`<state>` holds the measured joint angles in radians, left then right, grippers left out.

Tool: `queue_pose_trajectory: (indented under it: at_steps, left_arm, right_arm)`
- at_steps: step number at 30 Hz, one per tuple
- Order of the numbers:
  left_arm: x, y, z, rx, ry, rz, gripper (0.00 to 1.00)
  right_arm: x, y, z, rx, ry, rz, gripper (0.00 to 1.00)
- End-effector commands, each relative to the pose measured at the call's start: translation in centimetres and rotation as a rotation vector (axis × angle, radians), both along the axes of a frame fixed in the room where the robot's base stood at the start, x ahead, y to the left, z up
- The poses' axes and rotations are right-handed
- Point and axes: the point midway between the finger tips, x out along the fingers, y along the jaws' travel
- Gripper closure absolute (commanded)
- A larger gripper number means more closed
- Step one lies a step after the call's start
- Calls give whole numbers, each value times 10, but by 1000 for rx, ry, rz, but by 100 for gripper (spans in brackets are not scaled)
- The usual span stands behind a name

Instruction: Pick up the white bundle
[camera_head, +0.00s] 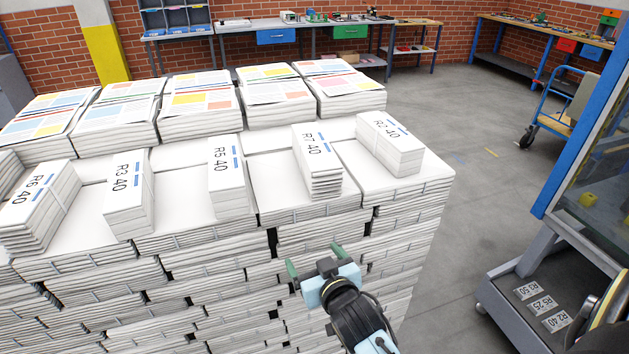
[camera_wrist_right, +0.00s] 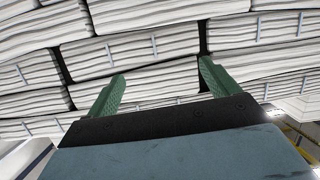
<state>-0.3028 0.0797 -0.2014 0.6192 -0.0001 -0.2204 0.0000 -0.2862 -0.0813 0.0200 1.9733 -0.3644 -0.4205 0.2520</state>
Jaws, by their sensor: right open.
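Several white bundles lie on top of a large stack of white paper in the head view. They are labelled R6 40 (camera_head: 38,205), R3 40 (camera_head: 129,193), R5 40 (camera_head: 230,189), R7 40 (camera_head: 317,160) and R2 40 (camera_head: 390,143). I cannot tell which one the task means. My right gripper (camera_head: 315,268) is open and empty, in front of the stack's near face and below the R7 40 bundle. In the right wrist view its green fingers (camera_wrist_right: 163,88) are spread, with stacked paper layers (camera_wrist_right: 130,50) beyond them. My left gripper is not in view.
Piles of colour-printed newspapers (camera_head: 200,103) stand behind the bundles. A blue-framed machine (camera_head: 560,200) with a lower shelf of labels (camera_head: 541,305) stands at right. A blue cart (camera_head: 560,105) and workbenches (camera_head: 290,32) are farther back. The grey floor (camera_head: 470,150) between is mostly clear.

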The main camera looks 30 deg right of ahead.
Motion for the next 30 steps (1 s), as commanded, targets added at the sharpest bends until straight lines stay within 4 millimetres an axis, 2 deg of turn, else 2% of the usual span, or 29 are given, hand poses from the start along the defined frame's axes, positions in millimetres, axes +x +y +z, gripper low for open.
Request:
queue_pose_trajectory:
  at_steps: [1, 3, 6, 9, 13, 21, 24, 30]
  left_arm:
    - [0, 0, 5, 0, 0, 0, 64]
    - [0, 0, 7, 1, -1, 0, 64]
    - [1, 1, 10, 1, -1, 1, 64]
    - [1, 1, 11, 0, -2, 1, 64]
    - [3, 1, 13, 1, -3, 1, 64]
    - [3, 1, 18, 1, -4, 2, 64]
    - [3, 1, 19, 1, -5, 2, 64]
    - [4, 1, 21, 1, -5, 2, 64]
  right_arm:
    - [1, -9, 41, -4, -70, -31, 13]
    - [-2, -20, 84, -9, -147, -67, 13]
    - [-9, -32, 129, -14, -229, -107, 13]
    - [-14, -39, 154, -19, -275, -130, 13]
    - [-7, -44, 165, -20, -295, -140, 13]
    - [41, -60, 165, -22, -295, -139, 13]
    - [54, -63, 165, -21, -294, -139, 13]
    - [66, -67, 166, -20, -294, -139, 13]
